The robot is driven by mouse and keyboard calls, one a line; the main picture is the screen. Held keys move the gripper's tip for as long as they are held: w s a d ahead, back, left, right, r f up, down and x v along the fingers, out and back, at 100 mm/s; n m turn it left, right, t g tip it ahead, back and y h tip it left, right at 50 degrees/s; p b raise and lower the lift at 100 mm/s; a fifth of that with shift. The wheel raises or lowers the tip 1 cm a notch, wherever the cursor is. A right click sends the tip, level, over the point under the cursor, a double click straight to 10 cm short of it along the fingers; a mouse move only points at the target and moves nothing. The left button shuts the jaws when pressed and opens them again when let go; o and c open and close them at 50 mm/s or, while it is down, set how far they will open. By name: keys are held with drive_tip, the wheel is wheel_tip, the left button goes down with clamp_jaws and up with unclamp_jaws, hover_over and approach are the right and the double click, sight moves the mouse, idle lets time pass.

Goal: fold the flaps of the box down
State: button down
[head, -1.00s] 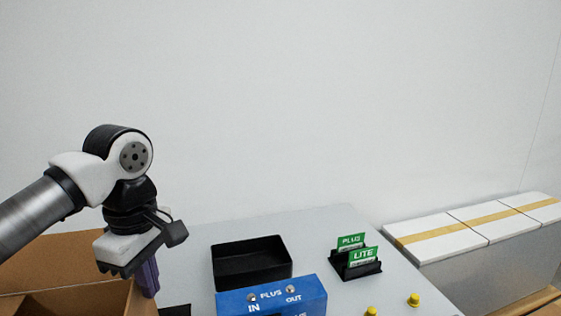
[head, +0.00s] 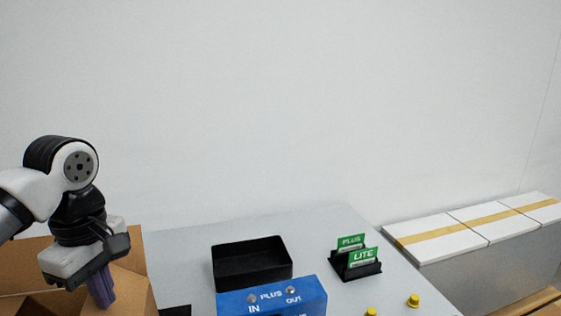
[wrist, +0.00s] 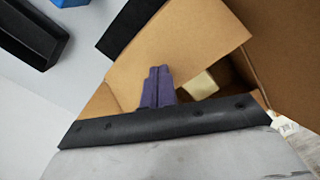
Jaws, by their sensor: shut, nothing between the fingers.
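The brown cardboard box (head: 138,290) stands at the lower left of the head view, its lower part cut off. Its back flap (head: 28,250) stands up behind my arm. In the wrist view one broad flap (wrist: 180,45) lies beyond my fingers and another flap (wrist: 285,40) is at the right. Between them the box is open, and a pale object (wrist: 198,87) shows inside. My gripper (head: 103,290) has purple fingers, shut and empty, pointing down over the box. They also show in the wrist view (wrist: 157,88), overlapping the broad flap; contact cannot be told.
A black tray (head: 252,276), a blue PLUS device (head: 271,304) and a black holder (head: 356,270) with green cards stand on the grey table (head: 190,240). Yellow pieces (head: 413,300) lie near its right edge. White taped boxes (head: 450,235) stand at the right. Bare table lies behind the tray.

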sight(92, 303)
drive_tip(key=shift+s+a+f+b, duration=0.15)
drive_tip(key=shift+a+f+b, duration=0.2)
drive_tip(key=shift+a+f, duration=0.2)
drive_tip(key=shift+s+a+f+b, duration=0.15)
drive_tip(key=shift+a+f+b, duration=0.15)
drive_tip(key=shift+a+f, duration=0.2)
drive_tip(key=shift+s+a+f+b, duration=0.1)
drive_tip(key=shift+a+f+b, duration=0.25)
drive_tip(key=shift+f, duration=0.1)
drive_tip(key=shift+s+a+f+b, duration=0.1)
drive_tip(key=shift+a+f+b, duration=0.15)
drive_tip(key=shift+f, duration=0.2)
drive_tip(key=shift+d+f+b, duration=0.1)
drive_tip(key=shift+f+b, duration=0.2)
drive_tip(key=shift+r, duration=0.1)
wheel_tip(92, 303, up, 7)
drive_tip(key=p, duration=0.5)
drive_tip(key=shift+r, duration=0.2)
